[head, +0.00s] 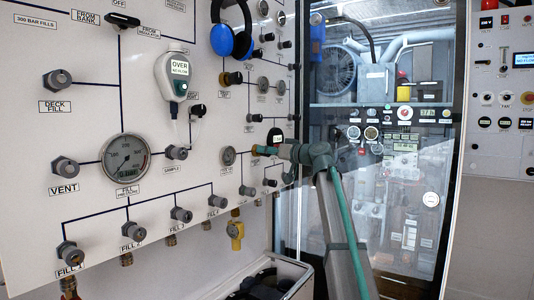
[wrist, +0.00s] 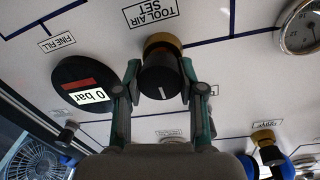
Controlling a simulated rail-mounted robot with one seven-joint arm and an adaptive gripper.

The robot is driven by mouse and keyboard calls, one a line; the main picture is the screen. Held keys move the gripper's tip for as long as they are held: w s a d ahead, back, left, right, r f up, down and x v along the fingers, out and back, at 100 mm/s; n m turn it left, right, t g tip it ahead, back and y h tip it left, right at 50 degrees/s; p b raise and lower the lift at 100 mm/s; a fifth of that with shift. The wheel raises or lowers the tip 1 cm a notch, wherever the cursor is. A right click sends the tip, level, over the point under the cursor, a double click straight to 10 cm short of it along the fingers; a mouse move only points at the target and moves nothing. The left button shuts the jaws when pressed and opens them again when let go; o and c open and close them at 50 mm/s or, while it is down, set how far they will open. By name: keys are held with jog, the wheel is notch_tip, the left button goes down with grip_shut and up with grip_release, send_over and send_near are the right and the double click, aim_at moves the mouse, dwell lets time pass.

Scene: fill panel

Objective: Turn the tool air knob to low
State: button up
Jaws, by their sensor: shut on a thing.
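The tool air knob (wrist: 160,78) is a black knob on a brass collar, beside an upside-down "TOOL AIR SET" label (wrist: 151,12) in the wrist view. A short white mark on its face points toward the bottom of that view. My gripper (wrist: 160,72) is shut on the knob, with a teal-edged finger on each side. In the head view my gripper (head: 281,150) reaches the panel from the right, and its fingers partly hide the knob. No low marking is readable.
A round black display reading "0 bar" (wrist: 86,84) sits close beside one finger. A pressure gauge (wrist: 302,26) is on the other side. Other knobs (wrist: 267,144) stick out from the white panel. Blue ear defenders (head: 232,40) hang above.

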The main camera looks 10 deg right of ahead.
jog(key=shift+f, duration=0.1)
jog(key=o, duration=1.2)
jog(key=shift+c, duration=0.2)
jog(key=v, duration=1.2)
